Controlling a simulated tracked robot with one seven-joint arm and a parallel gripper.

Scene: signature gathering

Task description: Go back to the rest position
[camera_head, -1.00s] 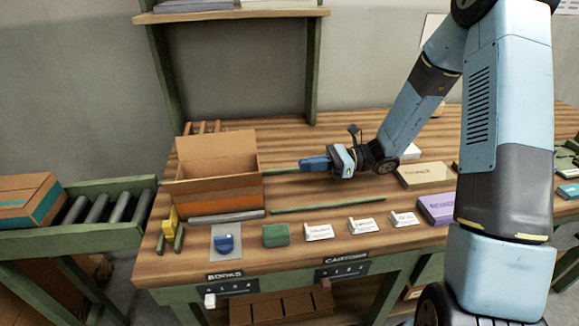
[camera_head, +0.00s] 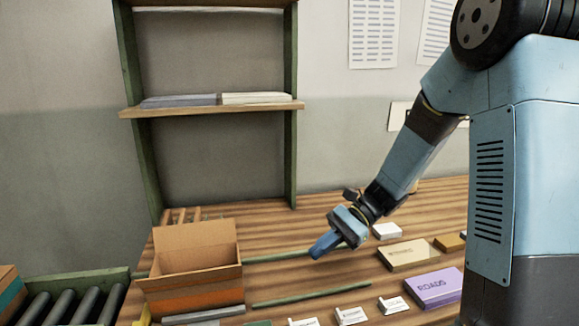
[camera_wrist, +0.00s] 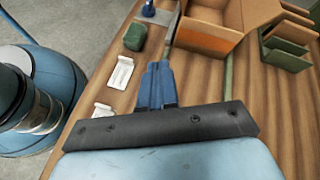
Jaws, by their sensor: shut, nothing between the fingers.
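My gripper (camera_head: 322,246) is above the wooden table (camera_head: 300,273), to the right of the open cardboard box (camera_head: 192,280). Its blue fingers are closed together and hold nothing. They point down and to the left in the head view. In the wrist view the fingers (camera_wrist: 157,78) are pressed together over the table, with the box (camera_wrist: 212,38) ahead and to the right.
A purple book (camera_head: 434,288), a tan book (camera_head: 408,255) and white cards (camera_head: 351,316) lie on the table. A green strip (camera_head: 310,296) runs along it. A shelf (camera_head: 215,108) stands behind. A roller conveyor (camera_head: 68,307) is at the left. A green block (camera_wrist: 135,37) shows in the wrist view.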

